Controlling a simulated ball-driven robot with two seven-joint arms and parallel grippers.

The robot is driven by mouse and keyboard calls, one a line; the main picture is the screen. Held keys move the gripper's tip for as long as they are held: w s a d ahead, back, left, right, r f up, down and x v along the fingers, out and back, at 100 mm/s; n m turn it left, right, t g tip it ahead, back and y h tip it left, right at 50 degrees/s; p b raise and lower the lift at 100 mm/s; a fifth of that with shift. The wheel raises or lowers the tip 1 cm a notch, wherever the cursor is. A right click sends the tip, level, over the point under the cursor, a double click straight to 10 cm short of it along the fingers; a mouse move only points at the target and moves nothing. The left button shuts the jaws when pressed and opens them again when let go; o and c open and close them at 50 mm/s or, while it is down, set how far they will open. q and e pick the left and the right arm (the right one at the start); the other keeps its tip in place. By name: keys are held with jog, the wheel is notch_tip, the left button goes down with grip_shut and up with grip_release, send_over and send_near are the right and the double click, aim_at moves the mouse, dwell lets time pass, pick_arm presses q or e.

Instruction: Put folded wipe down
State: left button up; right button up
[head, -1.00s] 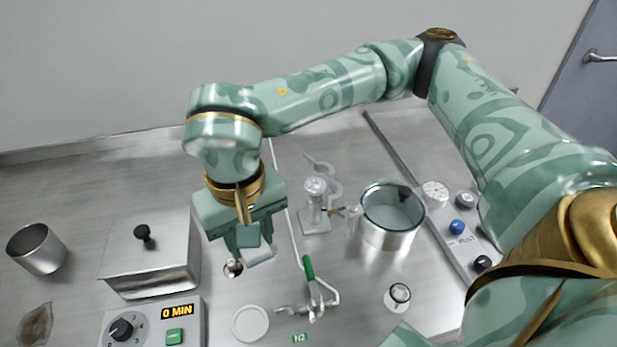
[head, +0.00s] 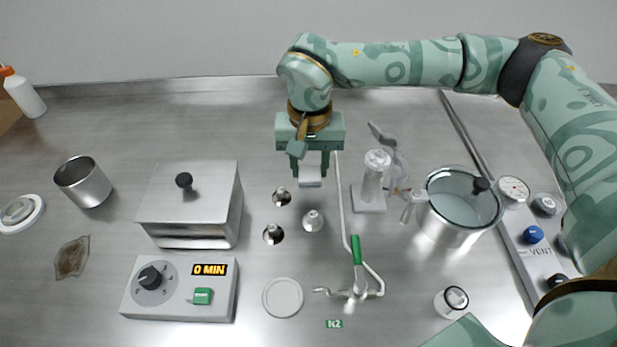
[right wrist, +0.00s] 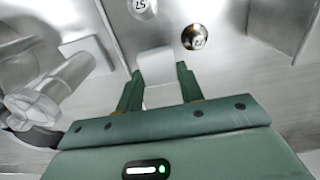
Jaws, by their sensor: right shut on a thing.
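My right gripper (head: 310,172) is shut on a small white folded wipe (head: 311,177). It holds the wipe behind several small metal weight-like pieces, to the right of the lidded metal box (head: 195,212). In the right wrist view the wipe (right wrist: 156,64) shows between the two green fingers of the gripper (right wrist: 160,84). I cannot tell whether the wipe touches the bench (head: 120,145). My left gripper is not in view.
Small metal pieces (head: 313,221) stand just in front. A glass-and-metal fitting (head: 371,180) and a steel pot (head: 450,230) stand to the right. A green-handled valve (head: 356,250), a white disc (head: 283,297) and a timer box (head: 180,288) are nearer.

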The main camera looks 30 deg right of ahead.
aim_at(309, 176)
jog(key=shift+w+d+f, duration=0.2)
jog(key=shift+w+f, duration=0.15)
jog(key=shift+f, duration=0.2)
notch_tip(309, 176, down, 4)
jog(key=shift+w+d+r+b, duration=0.1)
jog(key=shift+w+r+b, duration=0.05)
jog(key=shift+b, duration=0.9)
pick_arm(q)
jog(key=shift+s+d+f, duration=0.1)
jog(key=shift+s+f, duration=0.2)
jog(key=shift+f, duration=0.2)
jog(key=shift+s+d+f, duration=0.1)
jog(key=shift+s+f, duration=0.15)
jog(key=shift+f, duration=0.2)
pick_arm(e)
jog(key=shift+r, duration=0.2)
jog(key=shift+f, duration=0.15)
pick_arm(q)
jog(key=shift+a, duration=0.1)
pick_arm(e)
jog(key=o, duration=1)
